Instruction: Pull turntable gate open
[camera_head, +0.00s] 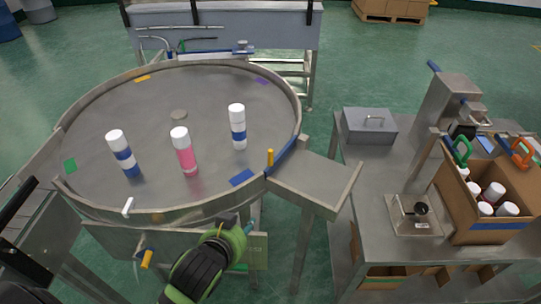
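The round steel turntable (199,95) fills the left of the head view, with a raised rim. At its right edge, beside a side chute (315,180), is a blue-edged gate (284,156) with an upright yellow handle (270,158). The gate appears to lie across the opening between turntable and chute. My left gripper (236,226), green and black, is in front of the turntable, below and left of the yellow handle and apart from it. Its fingers are mostly hidden by its own body, so its opening cannot be made out. My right gripper is not in view.
Two blue-and-white cans (123,154) (238,127) and a pink one (184,152) stand on the turntable. A steel table at right holds a grey lidded box (369,125), a press (449,103) and a cardboard box (491,232) of cans. A floor gap lies between table and turntable.

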